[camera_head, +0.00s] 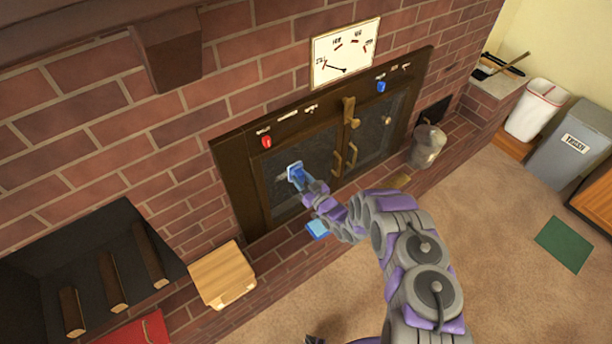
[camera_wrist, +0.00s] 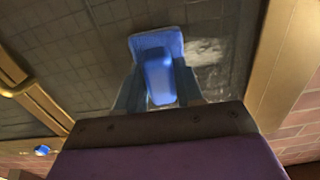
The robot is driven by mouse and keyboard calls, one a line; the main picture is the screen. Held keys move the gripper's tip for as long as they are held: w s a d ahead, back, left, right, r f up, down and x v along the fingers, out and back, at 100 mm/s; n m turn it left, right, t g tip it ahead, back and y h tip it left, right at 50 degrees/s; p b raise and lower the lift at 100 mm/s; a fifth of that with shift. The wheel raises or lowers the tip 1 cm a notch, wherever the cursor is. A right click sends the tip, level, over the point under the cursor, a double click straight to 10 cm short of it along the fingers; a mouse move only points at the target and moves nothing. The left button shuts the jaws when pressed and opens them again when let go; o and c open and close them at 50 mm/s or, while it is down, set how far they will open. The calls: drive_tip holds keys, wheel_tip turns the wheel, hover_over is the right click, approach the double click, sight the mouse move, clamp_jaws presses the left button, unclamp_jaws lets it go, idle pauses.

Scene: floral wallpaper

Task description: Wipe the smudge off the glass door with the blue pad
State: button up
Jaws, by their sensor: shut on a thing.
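My gripper (camera_wrist: 160,88) is shut on the blue pad (camera_wrist: 156,45) and holds it up at the glass door (camera_wrist: 75,60). In the head view the blue pad (camera_head: 295,171) is in front of the left glass door (camera_head: 312,160), towards its left side. A whitish smudge (camera_wrist: 205,50) shows on the glass just right of the pad in the wrist view. The pad may cover part of the smudge. I cannot tell for certain whether the pad touches the glass. In the head view my gripper (camera_head: 305,183) reaches in from the lower right.
Brass handles (camera_head: 344,158) stick out near the middle of the doors. A light blue square (camera_head: 318,229) lies on the brick ledge below. A wooden block (camera_head: 223,273) sits to the left and a metal bucket (camera_head: 427,147) to the right. Open carpet lies in front.

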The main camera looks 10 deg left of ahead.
drive_tip(key=shift+s+a+p, duration=0.95)
drive_tip(key=shift+s+a, duration=0.35)
drive_tip(key=shift+s, duration=0.25)
drive_tip(key=shift+s+a+p, duration=0.9)
drive_tip(key=shift+s+a, duration=0.35)
drive_tip(key=shift+s, duration=0.3)
drive_tip(key=v, duration=0.6)
drive_tip(key=shift+b, duration=0.3)
drive_tip(key=b+v, duration=0.1)
drive_tip(key=v, duration=0.2)
drive_tip(key=shift+a, duration=0.1)
